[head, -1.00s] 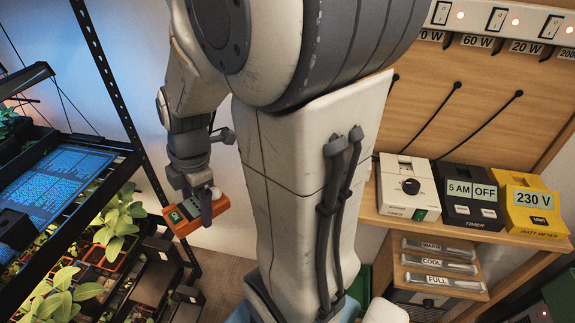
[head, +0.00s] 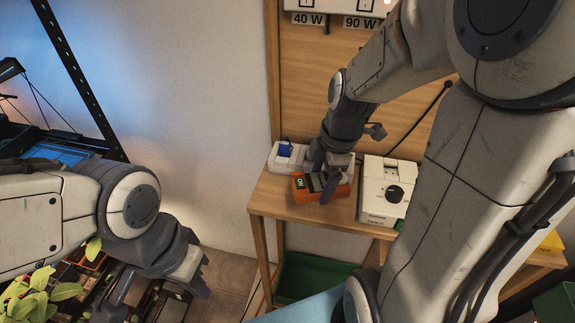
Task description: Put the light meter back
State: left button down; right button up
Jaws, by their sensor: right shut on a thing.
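The orange light meter (head: 307,194) with a green label is at the left end of the wooden shelf. My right gripper (head: 328,187) is shut on it, with its dark fingers across the top of the meter. The meter lies roughly level, at or just above the shelf surface; I cannot tell whether it touches. My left gripper (head: 155,293) is at the lower left, beside the plants, with its fingers apart and nothing visible between them.
A white box with a blue part (head: 285,150) stands behind and left of the meter. A white timer (head: 386,191) stands just to its right. Below is a green crate (head: 302,278). Leafy plants (head: 30,298) and the dark rack (head: 82,82) are at left. My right arm hides the shelf's right part.

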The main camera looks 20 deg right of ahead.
jog(key=w+a+f, duration=0.1)
jog(key=w+f, duration=0.1)
jog(key=w, duration=0.1)
jog(key=w+a+f+p, duration=0.1)
jog(key=w+a+f, duration=0.1)
jog(key=w, duration=0.1)
jog(key=w+a+f, duration=0.1)
jog(key=w+f, duration=0.1)
jog(key=w, duration=0.1)
jog(key=shift+a+p, duration=0.2)
jog(key=shift+p, duration=0.2)
notch_tip(320, 180, down, 4)
